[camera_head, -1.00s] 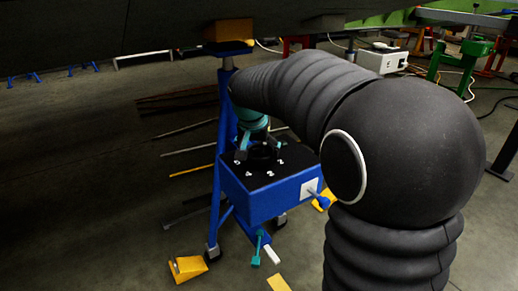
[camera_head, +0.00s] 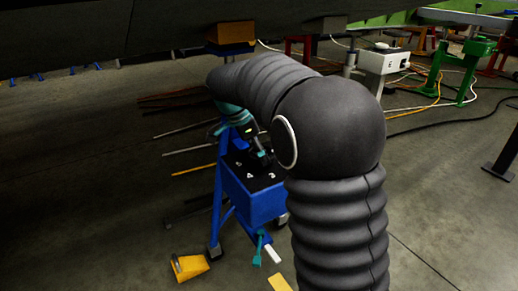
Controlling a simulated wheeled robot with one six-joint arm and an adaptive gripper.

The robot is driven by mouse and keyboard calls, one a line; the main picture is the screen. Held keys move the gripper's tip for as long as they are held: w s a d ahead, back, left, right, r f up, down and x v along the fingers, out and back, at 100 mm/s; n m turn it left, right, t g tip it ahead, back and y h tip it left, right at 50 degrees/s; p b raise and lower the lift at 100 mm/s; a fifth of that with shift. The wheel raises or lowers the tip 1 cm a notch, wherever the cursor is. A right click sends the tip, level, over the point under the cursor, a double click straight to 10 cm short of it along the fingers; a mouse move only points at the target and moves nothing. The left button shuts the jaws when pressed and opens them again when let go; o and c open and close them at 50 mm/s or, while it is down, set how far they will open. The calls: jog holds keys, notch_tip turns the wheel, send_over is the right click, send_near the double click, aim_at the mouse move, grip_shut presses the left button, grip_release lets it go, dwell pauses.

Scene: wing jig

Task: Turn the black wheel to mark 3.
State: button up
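The blue box (camera_head: 252,201) stands on a blue stand and has a black top with white number marks. Mark 3 (camera_head: 271,176) and mark 4 (camera_head: 250,177) show near the front edge of the top. The black wheel on that top is mostly hidden by my gripper and cannot be told apart from the dark fingers. My gripper (camera_head: 262,158) is tilted, with its fingers down at the wheel's place, above and behind mark 3. I cannot see whether the fingers touch the wheel or how far apart they are.
A dark wing panel (camera_head: 90,30) hangs overhead, with a yellow block (camera_head: 230,33) under it. A yellow wedge (camera_head: 188,267) lies by the stand's foot. A teal lever (camera_head: 258,252) sticks out below the box.

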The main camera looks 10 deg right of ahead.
jog(key=m+g+p, duration=0.1)
jog(key=m, duration=0.2)
jog(key=m+g+p, duration=0.1)
jog(key=m+p, duration=0.1)
jog(key=m, duration=0.1)
jog(key=shift+w+y, duration=0.15)
jog(key=shift+y, duration=0.15)
jog(key=m+p, duration=0.1)
jog(key=m, duration=0.1)
jog(key=m+g+p, duration=0.1)
jog(key=shift+d+r+m+g+y, duration=0.1)
jog(key=shift+m+g+y, duration=0.2)
jog(key=shift+m, duration=0.1)
jog(key=shift+w+m+g+y+p, duration=0.1)
jog(key=shift+m+g+y+p, duration=0.35)
jog(key=shift+m+p, duration=0.8)
jog(key=shift+m+b, duration=0.3)
jog(key=shift+m, duration=0.25)
jog(key=o, duration=0.9)
jog(key=shift+v, duration=3.65)
